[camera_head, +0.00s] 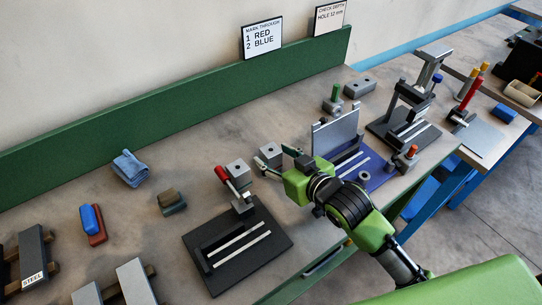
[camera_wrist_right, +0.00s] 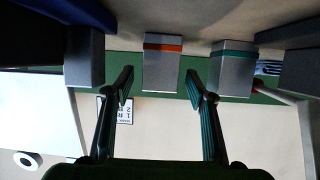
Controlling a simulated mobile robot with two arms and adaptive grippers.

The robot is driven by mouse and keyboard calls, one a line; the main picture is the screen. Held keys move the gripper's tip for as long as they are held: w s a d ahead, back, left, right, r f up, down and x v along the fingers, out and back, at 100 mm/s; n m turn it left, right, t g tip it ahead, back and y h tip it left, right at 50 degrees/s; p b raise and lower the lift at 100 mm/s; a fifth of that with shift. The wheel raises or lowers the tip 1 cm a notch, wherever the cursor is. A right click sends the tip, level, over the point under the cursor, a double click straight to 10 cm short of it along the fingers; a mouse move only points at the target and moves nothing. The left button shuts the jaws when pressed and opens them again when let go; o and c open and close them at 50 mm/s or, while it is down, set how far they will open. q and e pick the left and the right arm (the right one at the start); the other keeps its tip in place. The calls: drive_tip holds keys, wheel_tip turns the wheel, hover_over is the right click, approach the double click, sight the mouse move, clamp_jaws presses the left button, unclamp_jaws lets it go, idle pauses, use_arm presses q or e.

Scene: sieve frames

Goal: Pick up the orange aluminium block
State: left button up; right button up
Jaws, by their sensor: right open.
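The orange aluminium block (camera_wrist_right: 162,62) is a grey block with an orange band, seen in the right wrist view. That view is upside down. In the head view it appears to be the grey block (camera_head: 269,155) just beyond my right gripper; its band cannot be made out there. My right gripper (camera_wrist_right: 158,85) is open, with one finger to each side of the block in the picture. The fingers look short of it and apart from it. In the head view my right gripper (camera_head: 279,160) is low over the bench. My left gripper is not in view.
A similar block with a teal band (camera_wrist_right: 236,70) stands close beside it. A plain grey block (camera_wrist_right: 85,57) is on the other side. A dark fixture with a red-handled clamp (camera_head: 238,245) and a blue-based fixture (camera_head: 378,178) flank my gripper. A green back panel (camera_head: 180,108) runs behind.

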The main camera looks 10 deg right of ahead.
drive_tip(key=shift+x, duration=1.2)
clamp_jaws()
drive_tip(key=shift+r, duration=0.1)
